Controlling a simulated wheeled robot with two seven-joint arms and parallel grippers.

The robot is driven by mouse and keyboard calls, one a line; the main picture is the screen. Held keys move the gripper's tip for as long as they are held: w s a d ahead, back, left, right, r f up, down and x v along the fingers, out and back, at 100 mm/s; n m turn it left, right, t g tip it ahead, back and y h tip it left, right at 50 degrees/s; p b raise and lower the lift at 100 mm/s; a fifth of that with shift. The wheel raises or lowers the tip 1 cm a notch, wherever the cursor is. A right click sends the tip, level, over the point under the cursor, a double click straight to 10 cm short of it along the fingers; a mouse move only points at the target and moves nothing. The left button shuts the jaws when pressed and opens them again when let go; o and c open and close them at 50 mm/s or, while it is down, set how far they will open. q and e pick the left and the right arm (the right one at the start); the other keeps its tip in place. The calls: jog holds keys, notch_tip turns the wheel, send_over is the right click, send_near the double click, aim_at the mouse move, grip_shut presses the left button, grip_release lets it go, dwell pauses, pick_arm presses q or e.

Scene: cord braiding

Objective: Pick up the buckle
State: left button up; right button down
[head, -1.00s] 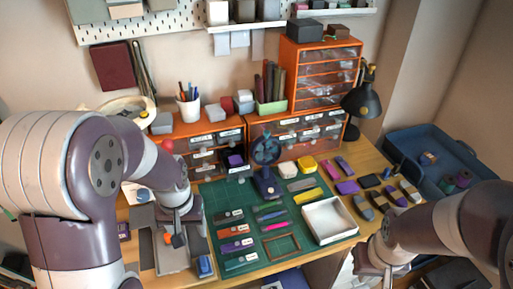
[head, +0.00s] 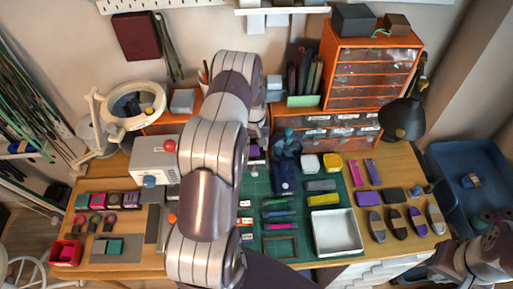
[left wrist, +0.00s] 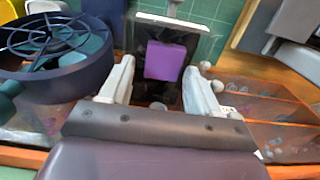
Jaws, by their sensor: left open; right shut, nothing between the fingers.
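No thing can be told for sure as the buckle. In the left wrist view a purple block (left wrist: 165,61) stands on a dark tray (left wrist: 140,30) between the spread fingers of my left gripper (left wrist: 159,66). The gripper is open, with a gap on both sides of the block. In the head view the purple block (head: 256,152) shows only partly beside my left arm, which hides the left hand. My right gripper (head: 440,264) is shut and empty at the lower right, off the table's front right corner.
A blue desk fan (head: 286,147) stands close by; it also shows in the left wrist view (left wrist: 55,45). Orange drawers (head: 325,128) are behind it. A white tray (head: 337,232) and several cords lie on the green mat (head: 300,192). A black lamp (head: 403,118) stands right.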

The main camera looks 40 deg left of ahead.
pick_arm(q)
jog(key=shift+s+a+f, duration=0.1)
jog(key=shift+a+f, duration=0.05)
jog(key=shift+f, duration=0.4)
jog(key=shift+a+f, duration=0.1)
jog(key=shift+f, duration=0.45)
jog(key=shift+s, duration=0.25)
jog(key=shift+w+d+f, duration=0.1)
jog(key=shift+w+f, duration=0.05)
jog(key=shift+w, duration=0.15)
jog(key=c, duration=0.8)
jog(key=shift+s, duration=0.1)
pick_arm(e)
jog(key=shift+s+a+r, duration=0.15)
jog(key=shift+s+r, duration=0.1)
jog(key=shift+r, duration=0.45)
